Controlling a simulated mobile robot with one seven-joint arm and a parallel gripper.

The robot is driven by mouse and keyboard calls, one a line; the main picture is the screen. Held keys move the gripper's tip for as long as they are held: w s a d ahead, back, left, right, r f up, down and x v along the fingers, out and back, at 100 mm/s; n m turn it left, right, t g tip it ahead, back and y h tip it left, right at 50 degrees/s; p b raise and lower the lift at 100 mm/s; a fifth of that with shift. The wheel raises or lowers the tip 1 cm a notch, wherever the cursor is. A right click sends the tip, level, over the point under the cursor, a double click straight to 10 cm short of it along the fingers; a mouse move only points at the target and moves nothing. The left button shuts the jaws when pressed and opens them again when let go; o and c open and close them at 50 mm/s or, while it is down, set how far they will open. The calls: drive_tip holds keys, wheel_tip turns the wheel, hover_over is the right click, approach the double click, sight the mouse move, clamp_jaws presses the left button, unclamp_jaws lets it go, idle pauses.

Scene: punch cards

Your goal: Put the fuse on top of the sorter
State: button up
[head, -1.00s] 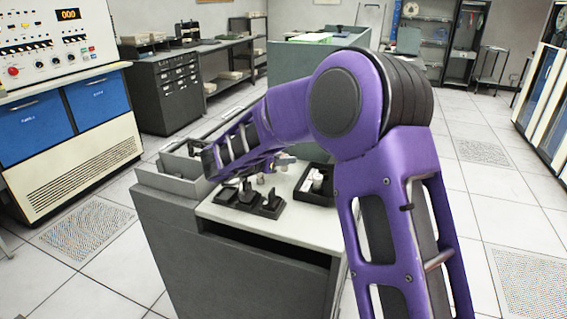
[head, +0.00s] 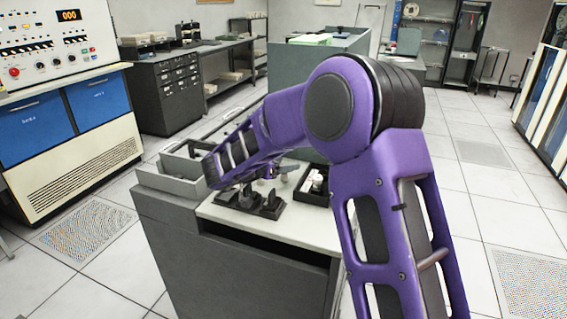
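The grey machine with a pale top (head: 220,265), likely the sorter, stands in front of me. A black open tray (head: 330,200) on its top holds small whitish and reddish items (head: 317,182), too small to tell whether one is the fuse. To the left of the tray is a black holder (head: 268,208) with dark upright pieces. My purple arm reaches over the top. My gripper (head: 284,173) is small and partly hidden behind the arm, above the holder and left of the tray. Its fingers cannot be made out, nor whether it holds anything.
Grey metal bins (head: 180,178) form the machine's left end. A control console (head: 65,100) with blue panels stands at the left. A dark drawer cabinet (head: 168,92) and a green-grey cabinet (head: 300,62) are behind. The tiled floor to the right is open.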

drive_tip(key=shift+s+f, duration=0.1)
drive_tip(key=shift+f, duration=0.25)
drive_tip(key=shift+r, duration=0.2)
drive_tip(key=r+v, duration=0.1)
drive_tip(key=v, duration=1.1)
drive_tip(key=shift+p, duration=0.4)
drive_tip(key=shift+r, duration=0.15)
